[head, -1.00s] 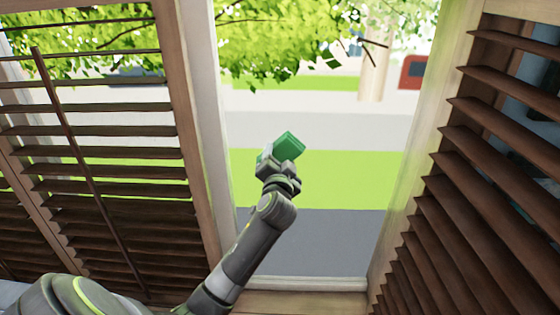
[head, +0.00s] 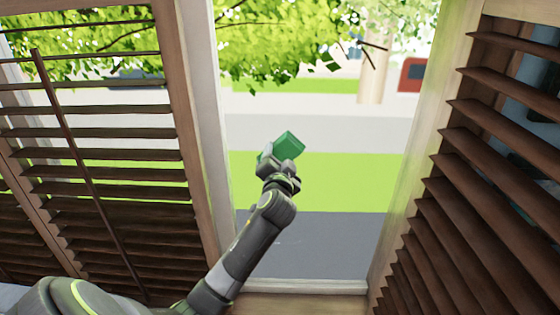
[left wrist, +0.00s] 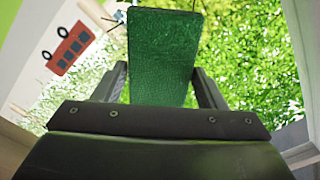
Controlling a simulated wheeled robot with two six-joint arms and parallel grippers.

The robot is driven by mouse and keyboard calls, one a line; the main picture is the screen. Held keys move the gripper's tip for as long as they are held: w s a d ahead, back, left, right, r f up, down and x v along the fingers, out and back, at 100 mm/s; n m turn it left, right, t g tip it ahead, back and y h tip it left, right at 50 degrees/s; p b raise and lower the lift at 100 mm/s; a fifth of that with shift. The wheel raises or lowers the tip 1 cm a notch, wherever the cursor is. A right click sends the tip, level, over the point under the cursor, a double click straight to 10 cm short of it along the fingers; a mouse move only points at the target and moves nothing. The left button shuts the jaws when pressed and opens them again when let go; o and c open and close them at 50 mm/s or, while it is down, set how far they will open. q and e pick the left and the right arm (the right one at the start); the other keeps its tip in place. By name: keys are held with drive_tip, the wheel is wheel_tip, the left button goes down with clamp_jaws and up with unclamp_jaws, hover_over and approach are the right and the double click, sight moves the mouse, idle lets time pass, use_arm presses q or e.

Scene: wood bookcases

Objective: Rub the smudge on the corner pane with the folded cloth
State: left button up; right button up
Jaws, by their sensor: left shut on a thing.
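The green folded cloth (head: 290,145) looks like a thick block. My left gripper (head: 278,163) is shut on it and holds it up in front of the tall window pane (head: 320,240). In the left wrist view the cloth (left wrist: 163,60) stands up between the two dark fingers. I cannot tell whether the cloth touches the glass. I cannot make out a smudge on the pane; the cloth and gripper hide part of it. My right gripper is not in view.
A brown louvred shutter (head: 110,205) stands left of the pane and another (head: 480,190) stands right of it. A pale sill (head: 305,286) runs below. Outside are a tree (head: 260,45), road, grass and a red vehicle (head: 412,75). The space before the pane is open.

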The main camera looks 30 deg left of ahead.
sight(295, 157)
use_arm(q)
drive_tip(key=shift+w+a, duration=0.15)
drive_tip(key=shift+w, duration=0.15)
drive_tip(key=shift+w+d+b, duration=0.3)
drive_tip(key=shift+w+d, duration=0.2)
drive_tip(key=shift+d, duration=0.4)
drive_tip(key=shift+w+d+b, duration=0.25)
drive_tip(key=shift+w+d, duration=0.2)
drive_tip(key=shift+d, duration=0.45)
drive_tip(key=shift+w+a, duration=0.1)
drive_tip(key=shift+s+a+r+p, duration=0.15)
drive_tip(key=shift+s+a+p, duration=0.25)
drive_tip(key=shift+a, duration=0.25)
drive_tip(key=shift+s+a+p, duration=0.15)
drive_tip(key=shift+s+a, duration=0.2)
drive_tip(key=shift+a, duration=0.2)
drive_tip(key=shift+s+a+p, duration=0.15)
drive_tip(key=shift+s+a, duration=0.15)
drive_tip(key=shift+a, duration=0.2)
